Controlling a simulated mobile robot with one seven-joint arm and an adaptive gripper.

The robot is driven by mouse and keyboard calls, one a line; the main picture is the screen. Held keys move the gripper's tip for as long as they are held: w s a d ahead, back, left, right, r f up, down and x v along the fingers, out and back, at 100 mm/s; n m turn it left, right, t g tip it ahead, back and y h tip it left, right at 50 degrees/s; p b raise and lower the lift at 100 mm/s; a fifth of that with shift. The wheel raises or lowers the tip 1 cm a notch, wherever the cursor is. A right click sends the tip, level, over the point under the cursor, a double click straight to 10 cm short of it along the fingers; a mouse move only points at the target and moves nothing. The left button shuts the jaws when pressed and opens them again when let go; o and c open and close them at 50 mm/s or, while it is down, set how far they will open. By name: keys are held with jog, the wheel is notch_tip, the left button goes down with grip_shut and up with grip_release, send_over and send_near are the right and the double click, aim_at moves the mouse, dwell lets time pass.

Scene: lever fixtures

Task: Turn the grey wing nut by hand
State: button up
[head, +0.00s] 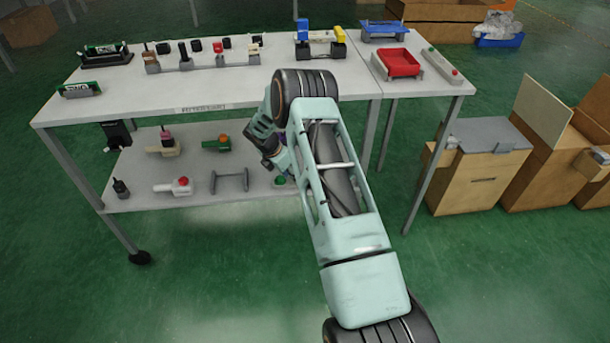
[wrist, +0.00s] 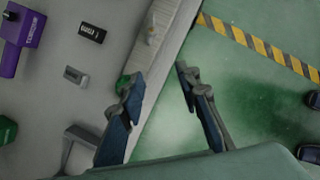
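I cannot pick out the grey wing nut with certainty in either view. In the wrist view my gripper (wrist: 157,78) is open, its two dark blue fingers well apart with nothing between them. The left finger lies over a pale surface beside a small green part (wrist: 124,84), which it partly hides. The right finger is over the green floor. A small pale fitting (wrist: 151,36) shows on the grey strip beyond the fingertips; its shape is too small to tell. In the head view my arm hides much of the gripper, which is low at the table's front edge.
The white table (head: 220,103) holds several fixtures and a red tray (head: 398,63). The lower shelf (head: 130,155) holds more fixtures, including a grey handle (head: 230,181). A purple fixture (wrist: 22,38) shows in the wrist view.

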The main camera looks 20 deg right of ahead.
jog(key=d, duration=0.1)
jog(key=w+d, duration=0.1)
jog(key=d, duration=0.1)
jog(key=w+d+b, duration=0.1)
jog(key=d, duration=0.1)
jog(key=shift+w+d+f, duration=0.1)
jog(key=shift+d+f, duration=0.1)
jog(key=shift+b+x, duration=0.5)
jog(key=shift+x, duration=1.75)
jog(key=shift+a, duration=0.15)
grip_shut()
